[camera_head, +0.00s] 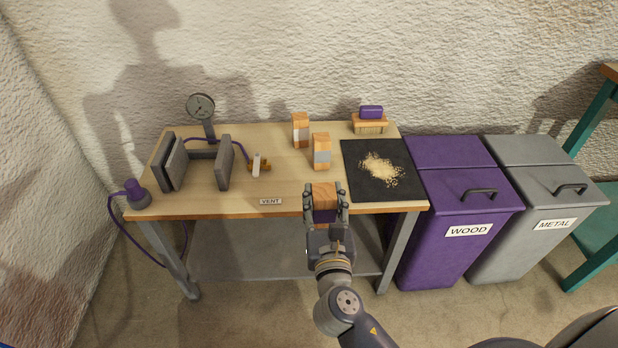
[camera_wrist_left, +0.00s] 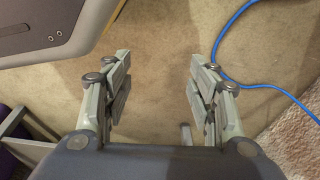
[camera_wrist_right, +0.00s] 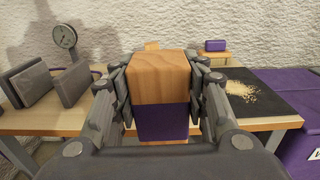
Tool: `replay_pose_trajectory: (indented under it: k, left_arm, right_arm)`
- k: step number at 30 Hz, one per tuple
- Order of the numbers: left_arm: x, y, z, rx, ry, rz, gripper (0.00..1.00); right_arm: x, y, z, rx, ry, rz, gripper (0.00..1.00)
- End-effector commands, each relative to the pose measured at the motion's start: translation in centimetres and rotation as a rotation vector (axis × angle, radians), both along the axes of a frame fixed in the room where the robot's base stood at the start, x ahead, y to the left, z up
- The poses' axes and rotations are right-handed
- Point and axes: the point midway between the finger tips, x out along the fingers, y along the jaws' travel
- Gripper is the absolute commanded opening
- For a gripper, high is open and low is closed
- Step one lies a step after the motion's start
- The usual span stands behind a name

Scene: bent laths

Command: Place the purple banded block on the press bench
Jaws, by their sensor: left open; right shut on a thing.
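The purple banded block (camera_head: 324,197) is wood-coloured with a purple band. My right gripper (camera_head: 326,206) is shut on it, at the front edge of the press bench (camera_head: 270,183). In the right wrist view the block (camera_wrist_right: 160,100) stands upright between the fingers, and its lower end shows below the band. I cannot tell whether it touches the bench. My left gripper (camera_wrist_left: 160,90) is open and empty above bare floor in the left wrist view; it is not in the head view.
On the bench are a grey press (camera_head: 223,165) with a gauge (camera_head: 201,106), two light-banded blocks (camera_head: 301,130) (camera_head: 321,151), a brush (camera_head: 370,120) and a black mat (camera_head: 365,187) with sawdust. Purple WOOD (camera_head: 455,235) and grey METAL (camera_head: 530,235) bins stand right. The bench's front middle is clear.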

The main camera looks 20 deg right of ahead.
Motion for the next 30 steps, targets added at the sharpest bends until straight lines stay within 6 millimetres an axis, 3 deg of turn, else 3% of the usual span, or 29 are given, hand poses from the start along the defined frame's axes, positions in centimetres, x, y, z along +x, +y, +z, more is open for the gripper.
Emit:
replay_pose_trajectory:
  k: [1,3,8,13,24,30]
  left_arm:
    - [0.5,0.0,-1.0,0.000,-0.006,0.001,0.53]
    - [0.9,-0.1,-1.0,-0.001,-0.009,0.002,0.53]
    - [1.3,-0.2,-0.7,-0.001,-0.012,0.003,0.53]
    - [1.8,-0.3,0.2,-0.002,-0.018,0.004,0.53]
    - [4.1,-0.5,5.2,-0.006,-0.052,0.009,0.53]
    - [4.6,-0.6,7.7,-0.006,-0.062,0.011,0.53]
  right_arm:
    - [0.6,0.2,-1.6,0.004,-0.002,-0.006,0.12]
    - [1.1,0.4,-2.2,0.007,0.000,-0.011,0.12]
    - [2.0,0.6,-2.8,0.010,0.002,-0.016,0.12]
    - [5.0,0.4,-2.9,0.011,-0.001,-0.017,0.12]
    - [14.7,-0.6,-4.1,0.010,0.001,-0.017,0.12]
    - [17.3,-0.8,-4.3,0.011,0.004,-0.016,0.12]
